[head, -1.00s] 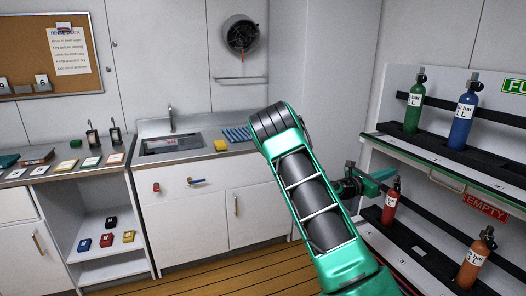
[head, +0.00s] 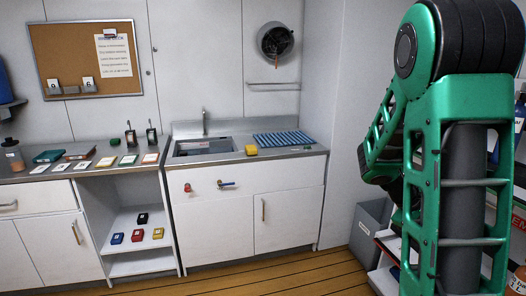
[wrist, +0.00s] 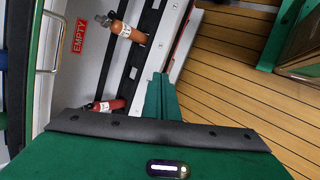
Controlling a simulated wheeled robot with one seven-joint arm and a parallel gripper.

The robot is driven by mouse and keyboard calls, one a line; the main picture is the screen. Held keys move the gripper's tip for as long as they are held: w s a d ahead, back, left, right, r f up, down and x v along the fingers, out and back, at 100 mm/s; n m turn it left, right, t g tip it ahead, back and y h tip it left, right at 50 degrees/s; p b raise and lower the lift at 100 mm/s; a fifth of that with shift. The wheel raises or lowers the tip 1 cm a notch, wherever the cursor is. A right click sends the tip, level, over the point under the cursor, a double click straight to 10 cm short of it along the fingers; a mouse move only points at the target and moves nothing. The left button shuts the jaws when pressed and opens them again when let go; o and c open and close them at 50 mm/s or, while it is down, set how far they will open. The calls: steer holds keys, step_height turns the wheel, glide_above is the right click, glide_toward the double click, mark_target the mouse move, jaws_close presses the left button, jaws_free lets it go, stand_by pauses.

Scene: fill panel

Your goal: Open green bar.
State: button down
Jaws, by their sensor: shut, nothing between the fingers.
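My gripper (wrist: 160,98) shows in the wrist view as two green fingers close together, shut and empty. In the head view my own green arm fills the right side and hides the gripper. The green cylinder is not clearly visible in either current view. In the wrist view an orange cylinder (wrist: 127,31) and a red cylinder (wrist: 108,105) lie in the lower rack, ahead and left of my fingers, apart from them. No panel valve or gauge can be made out.
A red EMPTY sign (wrist: 80,37) and a metal handle (wrist: 38,50) are at the wrist view's left. A sink (head: 205,147) and a grey bin (head: 370,225) show in the head view.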

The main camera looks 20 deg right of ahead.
steer(key=s+a+r+m+t+y, duration=0.1)
steer(key=s+a+m+y, duration=0.1)
steer(key=a, duration=0.4)
steer(key=s+a+m+t+y, duration=0.1)
steer(key=s+a+m+y, duration=0.1)
steer(key=a, duration=0.5)
steer(key=shift+s+a+r+m+y, duration=0.2)
steer(key=shift+a+r+m+y, duration=0.1)
steer(key=shift+r+y, duration=0.1)
steer(key=c, duration=2.3)
jaws_free()
steer(key=s+a+r+m+y, duration=0.2)
steer(key=s+a, duration=0.4)
steer(key=a, duration=0.5)
steer(key=shift+r+m+t+y, duration=0.25)
steer(key=shift+m+t+y, duration=0.05)
steer(key=shift+t, duration=0.1)
steer(key=o, duration=0.5)
steer(key=shift+a, duration=0.25)
steer(key=shift+c, duration=0.2)
